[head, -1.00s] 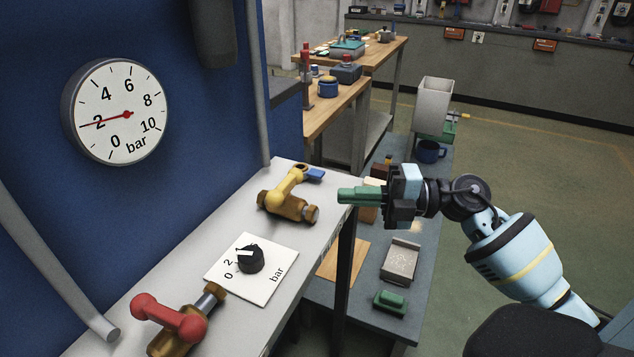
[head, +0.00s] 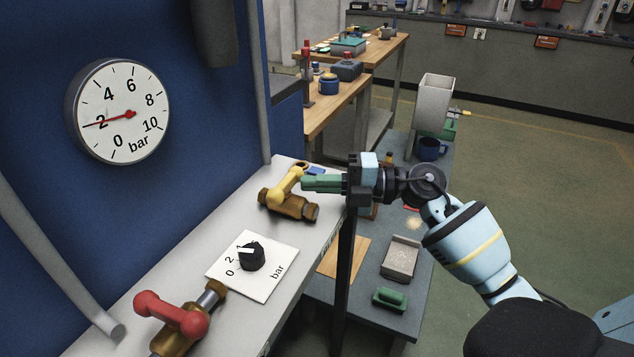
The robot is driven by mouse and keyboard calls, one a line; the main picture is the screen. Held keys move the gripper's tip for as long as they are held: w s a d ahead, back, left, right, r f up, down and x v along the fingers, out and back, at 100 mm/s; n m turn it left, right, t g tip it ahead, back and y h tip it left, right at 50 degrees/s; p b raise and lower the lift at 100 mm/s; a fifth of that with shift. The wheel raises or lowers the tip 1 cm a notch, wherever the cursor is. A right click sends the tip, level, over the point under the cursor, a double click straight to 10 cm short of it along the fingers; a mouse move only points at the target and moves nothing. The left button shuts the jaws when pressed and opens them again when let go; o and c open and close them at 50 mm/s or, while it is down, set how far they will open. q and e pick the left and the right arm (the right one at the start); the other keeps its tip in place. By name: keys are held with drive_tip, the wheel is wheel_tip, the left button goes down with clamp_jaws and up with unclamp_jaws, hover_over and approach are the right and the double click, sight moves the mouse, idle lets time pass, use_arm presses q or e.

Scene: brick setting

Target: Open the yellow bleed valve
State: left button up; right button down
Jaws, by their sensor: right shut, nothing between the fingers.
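The yellow bleed valve (head: 285,190) is a yellow lever on a brass body (head: 290,206), at the far part of the light grey shelf in the head view. My right gripper (head: 308,184) has green fingers, which are shut and empty. They point left, with their tips just right of the yellow lever and above the brass body. I cannot tell whether they touch the lever. A blue piece (head: 316,170) behind the valve is partly hidden by the fingers. My left gripper is not in view.
A red-handled valve (head: 172,314) sits at the near end of the shelf (head: 222,318). A black knob (head: 251,256) stands on a white dial plate between the valves. A lower grey bench lies to the right.

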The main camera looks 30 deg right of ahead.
drive_tip(key=shift+w+d+n+g+y+b, duration=0.2)
drive_tip(key=shift+w+n+g+y+b, duration=0.15)
drive_tip(key=shift+n+g+y+b, duration=0.55)
drive_tip(key=shift+w+d+n+g+b, duration=0.1)
drive_tip(key=shift+w+n+g+b, duration=0.15)
drive_tip(key=shift+g, duration=0.3)
drive_tip(key=shift+w+n+g+b, duration=0.15)
drive_tip(key=shift+n+g, duration=0.2)
drive_tip(key=shift+g, duration=0.2)
drive_tip(key=shift+w+n+g+y+b, duration=0.4)
drive_tip(key=shift+n+g+y, duration=0.3)
drive_tip(key=shift+g, duration=0.5)
drive_tip(key=shift+w, duration=0.45)
drive_tip(key=shift+w+a, duration=0.2)
drive_tip(key=shift+w, duration=0.35)
